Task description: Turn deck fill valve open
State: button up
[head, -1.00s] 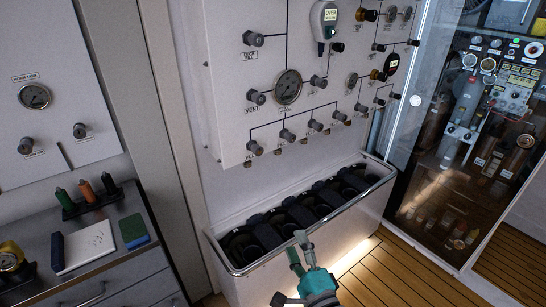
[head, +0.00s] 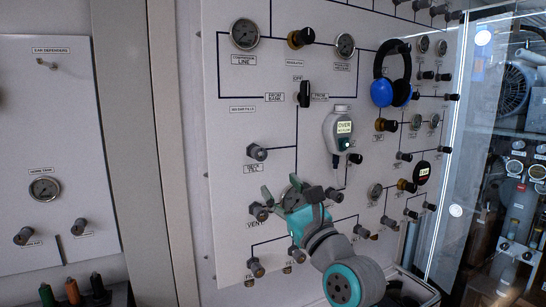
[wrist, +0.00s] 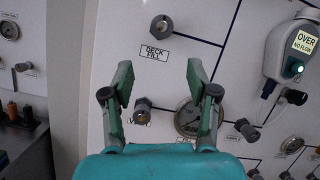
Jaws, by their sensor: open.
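The deck fill valve is a dark grey knob (head: 257,152) on the white panel, with its label (head: 254,169) just below it. In the wrist view the knob (wrist: 161,27) is above and beyond my fingertips, and its label reads "DECK FILL" (wrist: 155,53). My gripper (head: 280,193) is open and empty, below and to the right of the knob in the head view. In the wrist view my gripper (wrist: 160,72) has its two green fingers spread, with the label between and above their tips. Nothing is touching the knob.
The vent knob (wrist: 142,108) and a round gauge (wrist: 188,118) sit low, near my fingers. A grey device reading "OVER" (head: 339,130) hangs to the right of the deck fill knob. Blue ear defenders (head: 391,88) hang farther right. Panel left of the knob is bare.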

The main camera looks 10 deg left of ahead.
aim_at(262, 157)
jog(key=x, duration=0.7)
jog(key=r+x, duration=0.1)
jog(key=x, duration=0.3)
jog(key=shift+r, duration=0.15)
grip_shut()
